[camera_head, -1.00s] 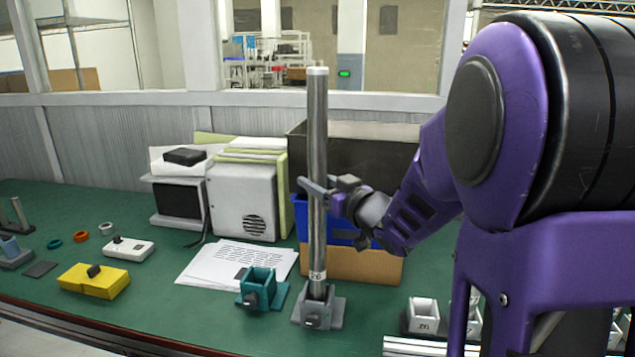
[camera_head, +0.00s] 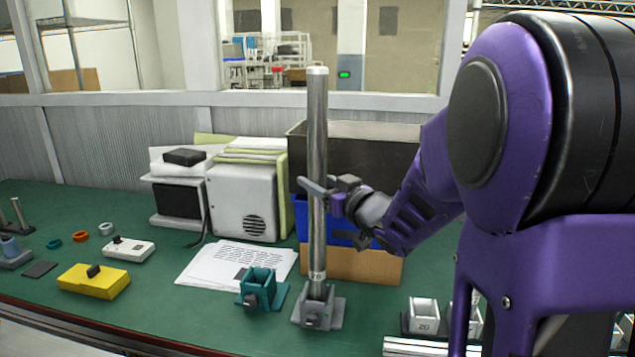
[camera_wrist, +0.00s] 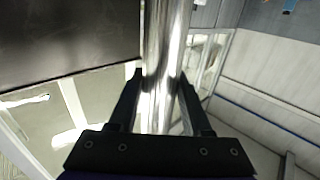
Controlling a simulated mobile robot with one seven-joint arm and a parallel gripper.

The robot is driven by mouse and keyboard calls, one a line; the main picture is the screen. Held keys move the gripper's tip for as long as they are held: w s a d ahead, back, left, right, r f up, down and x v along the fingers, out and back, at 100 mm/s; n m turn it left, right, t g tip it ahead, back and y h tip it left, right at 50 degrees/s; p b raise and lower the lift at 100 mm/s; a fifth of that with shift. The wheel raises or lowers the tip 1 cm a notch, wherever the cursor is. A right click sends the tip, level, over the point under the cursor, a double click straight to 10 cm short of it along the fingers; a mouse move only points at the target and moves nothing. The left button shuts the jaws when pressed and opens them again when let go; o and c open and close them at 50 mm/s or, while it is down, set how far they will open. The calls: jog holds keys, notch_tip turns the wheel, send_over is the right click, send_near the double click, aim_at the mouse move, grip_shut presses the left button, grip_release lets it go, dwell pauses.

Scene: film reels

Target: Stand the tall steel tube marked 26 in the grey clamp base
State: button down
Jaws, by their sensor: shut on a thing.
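The tall steel tube (camera_head: 317,130) stands upright, with a marked white label (camera_head: 317,276) near its lower end. Its bottom end is inside the socket of the grey clamp base (camera_head: 319,312) on the green bench. My gripper (camera_head: 317,190) is shut on the tube around its middle. In the wrist view the tube (camera_wrist: 165,50) runs between the two dark fingers of my gripper (camera_wrist: 160,92). The tube's lowest end is hidden by the walls of the base, so I cannot tell whether it touches the bottom.
A teal clamp base (camera_head: 260,290) stands just left of the grey one. A white base (camera_head: 424,315) stands to the right. Papers (camera_head: 235,265), a white box device (camera_head: 243,200), a blue bin (camera_head: 300,215) and a cardboard box (camera_head: 350,266) lie behind. A yellow box (camera_head: 93,281) is at left.

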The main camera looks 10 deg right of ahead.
jog(key=shift+f, duration=0.55)
jog(key=c, duration=0.6)
grip_release()
jog(key=shift+f, duration=0.1)
jog(key=shift+s, duration=0.1)
jog(key=v, duration=1)
jog(key=shift+s+d, duration=0.2)
jog(key=shift+s, duration=0.15)
